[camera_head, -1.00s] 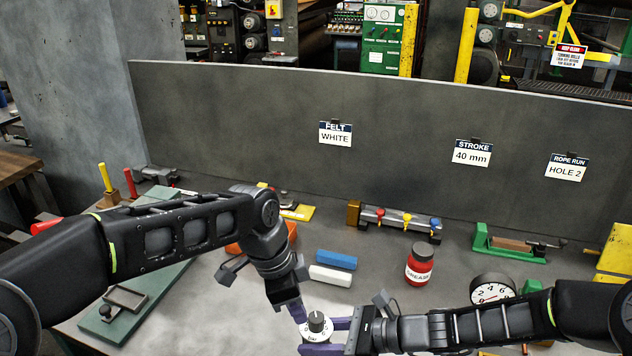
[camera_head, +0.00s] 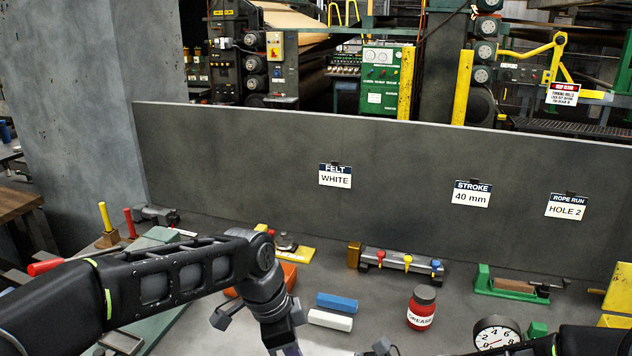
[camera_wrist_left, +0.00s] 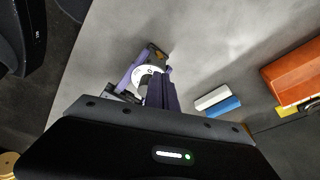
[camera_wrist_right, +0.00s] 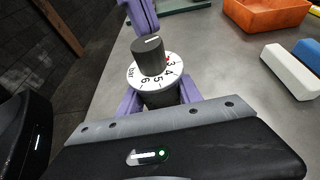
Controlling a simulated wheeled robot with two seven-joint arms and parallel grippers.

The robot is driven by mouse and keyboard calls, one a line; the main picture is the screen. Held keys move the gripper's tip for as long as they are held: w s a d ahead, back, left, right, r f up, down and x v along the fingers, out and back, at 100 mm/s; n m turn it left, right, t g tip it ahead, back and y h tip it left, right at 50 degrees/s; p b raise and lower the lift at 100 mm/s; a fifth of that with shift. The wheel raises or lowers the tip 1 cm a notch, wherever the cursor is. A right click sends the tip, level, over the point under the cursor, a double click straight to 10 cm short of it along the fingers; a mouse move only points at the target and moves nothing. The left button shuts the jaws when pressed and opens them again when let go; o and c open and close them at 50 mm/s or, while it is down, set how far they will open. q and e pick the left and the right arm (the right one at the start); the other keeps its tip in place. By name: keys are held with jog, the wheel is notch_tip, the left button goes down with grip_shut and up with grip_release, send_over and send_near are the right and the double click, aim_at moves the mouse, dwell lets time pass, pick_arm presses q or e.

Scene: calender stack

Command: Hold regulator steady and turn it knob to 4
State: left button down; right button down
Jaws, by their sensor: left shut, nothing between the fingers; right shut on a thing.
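The regulator (camera_wrist_right: 160,90) has a white dial with printed numbers and "bar", and a dark upright knob (camera_wrist_right: 148,55) with a white line on top. A small red mark shows at the dial's edge near the 3. My right gripper (camera_wrist_right: 160,103) is shut around the regulator's body below the dial. My left gripper (camera_wrist_right: 143,15) is shut and empty, its purple fingers just beyond the knob; I cannot tell if they touch it. The white dial also shows in the left wrist view (camera_wrist_left: 143,74), partly behind the left fingers (camera_wrist_left: 160,88). The regulator is below the head view.
A white block (camera_head: 330,320) and a blue block (camera_head: 337,302) lie beyond the grippers. A red grease jar (camera_head: 421,308) and a round gauge (camera_head: 496,334) stand to the right. An orange tray (camera_wrist_right: 268,14) lies further off. A grey panel (camera_head: 400,160) closes the table's back.

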pick_arm(q)
jog(key=v, duration=0.3)
jog(key=d+v, duration=0.1)
jog(key=v, duration=0.1)
jog(key=shift+w+r, duration=0.1)
jog(key=shift+r, duration=0.45)
jog(key=s, duration=0.1)
jog(key=s+d+r, duration=0.1)
jog(key=shift+s+d, duration=0.1)
jog(key=shift+s, duration=0.2)
jog(key=shift+f, duration=0.15)
notch_tip(320, 180, down, 7)
dwell(0.6)
